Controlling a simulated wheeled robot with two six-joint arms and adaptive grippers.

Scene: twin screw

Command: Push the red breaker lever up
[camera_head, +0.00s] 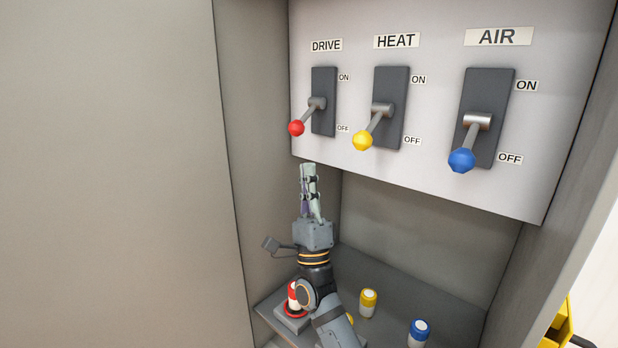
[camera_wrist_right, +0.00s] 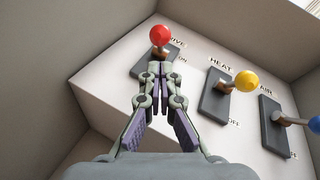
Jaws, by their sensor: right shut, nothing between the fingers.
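The red breaker lever (camera_head: 297,128) is on the DRIVE switch at the left of the panel, its ball angled down toward OFF. My right gripper (camera_head: 308,167) is shut and empty, pointing up just below the red ball, with a small gap showing in the head view. In the right wrist view the red ball (camera_wrist_right: 160,35) is just beyond the tips of my right gripper (camera_wrist_right: 158,66); whether they touch is not clear there. My left gripper is not in view.
The yellow HEAT lever (camera_head: 363,140) and blue AIR lever (camera_head: 461,160) are to the right, also angled down. Red-and-white (camera_head: 293,293), yellow (camera_head: 368,303) and blue (camera_head: 419,332) capped cylinders stand on the shelf below. A cabinet wall (camera_head: 250,130) is close on the left.

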